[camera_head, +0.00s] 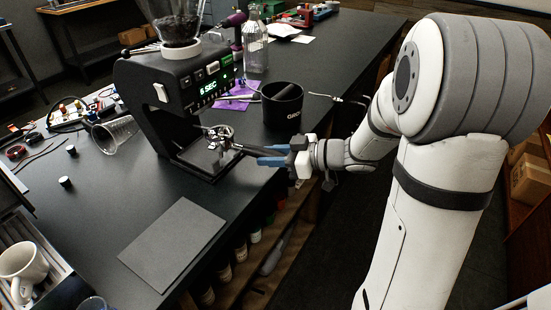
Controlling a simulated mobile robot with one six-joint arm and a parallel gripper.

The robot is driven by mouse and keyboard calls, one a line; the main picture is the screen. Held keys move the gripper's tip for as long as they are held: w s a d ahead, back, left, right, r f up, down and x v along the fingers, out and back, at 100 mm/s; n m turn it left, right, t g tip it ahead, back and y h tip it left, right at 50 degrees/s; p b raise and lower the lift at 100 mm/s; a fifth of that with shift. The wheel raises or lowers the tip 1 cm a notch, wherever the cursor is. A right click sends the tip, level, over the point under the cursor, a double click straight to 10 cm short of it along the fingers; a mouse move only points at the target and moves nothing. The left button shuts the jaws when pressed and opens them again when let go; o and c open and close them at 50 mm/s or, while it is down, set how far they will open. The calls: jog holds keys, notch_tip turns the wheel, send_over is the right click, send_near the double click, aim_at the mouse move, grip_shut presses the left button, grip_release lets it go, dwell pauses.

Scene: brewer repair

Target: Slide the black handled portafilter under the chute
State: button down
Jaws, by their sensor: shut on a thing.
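The portafilter (220,138) has a shiny metal head and a black handle (262,151). Its head is at the grinder's open front, below the display body; whether it sits exactly under the chute I cannot tell. The black grinder (180,82) stands on the table with a green lit display. The chute itself is hard to make out in the shadow under the body. My gripper (275,155), with blue fingers, is shut on the black handle from the right, at the table's edge. The fingers hide part of the handle.
A black cup (282,106) stands just behind my gripper. A glass bottle (255,45) and a purple cloth (236,97) are farther back. A grey mat (172,243) lies in front of the grinder. A clear beaker (115,133) lies at the left.

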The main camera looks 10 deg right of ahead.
jog(key=shift+w+a+f+b, duration=0.3)
jog(key=shift+a+f+b, duration=0.1)
jog(key=shift+a+b, duration=0.05)
jog(key=shift+w+a+f+b, duration=0.1)
jog(key=shift+w+a+b, duration=0.4)
jog(key=shift+w+a, duration=0.5)
jog(key=shift+w+a+f+b, duration=0.1)
jog(key=shift+w+a+b, duration=0.35)
jog(key=shift+w+a, duration=0.55)
jog(key=shift+s+a+f, duration=0.15)
jog(key=shift+a+f, duration=0.1)
jog(key=shift+a, duration=0.1)
jog(key=c, duration=1)
grip_release()
jog(key=shift+c, duration=0.2)
jog(key=shift+f, duration=0.1)
